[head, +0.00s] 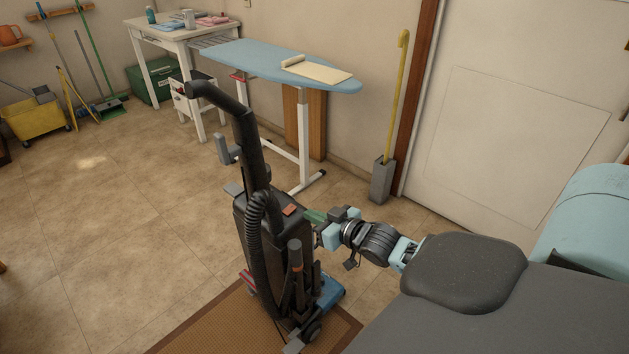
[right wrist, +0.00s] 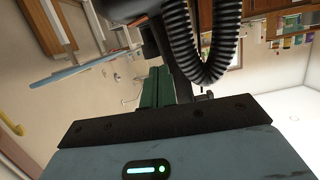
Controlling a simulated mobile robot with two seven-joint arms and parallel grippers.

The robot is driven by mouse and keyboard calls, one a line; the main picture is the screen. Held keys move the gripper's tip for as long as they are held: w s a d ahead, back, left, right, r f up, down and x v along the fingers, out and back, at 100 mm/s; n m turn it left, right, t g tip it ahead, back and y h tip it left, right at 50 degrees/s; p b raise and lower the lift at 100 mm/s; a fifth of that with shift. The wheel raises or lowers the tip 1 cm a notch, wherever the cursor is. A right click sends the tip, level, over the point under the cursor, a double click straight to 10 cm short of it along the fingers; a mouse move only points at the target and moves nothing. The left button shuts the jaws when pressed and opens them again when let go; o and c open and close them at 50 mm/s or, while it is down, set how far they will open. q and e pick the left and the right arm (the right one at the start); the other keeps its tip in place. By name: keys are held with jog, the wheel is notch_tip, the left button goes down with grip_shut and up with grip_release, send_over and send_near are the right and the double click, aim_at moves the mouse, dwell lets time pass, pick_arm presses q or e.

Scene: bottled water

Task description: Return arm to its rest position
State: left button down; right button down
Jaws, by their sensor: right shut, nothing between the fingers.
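My right arm reaches in from the right in the head view. My right gripper (head: 314,215) is shut and empty, with its green fingers close beside the black upright vacuum cleaner (head: 262,232). I cannot tell whether the fingers touch its body. In the right wrist view the green fingers (right wrist: 157,88) lie together, and the vacuum's ribbed hose (right wrist: 210,72) hangs just beyond them to the right. My left gripper is not in view.
The vacuum stands on a brown mat (head: 215,325). Behind it are a blue ironing board (head: 245,59) and a grey holder (head: 382,180) with a yellow stick. A white door (head: 500,120) is at right. Tiled floor at left is open.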

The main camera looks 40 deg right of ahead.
dwell(0.3)
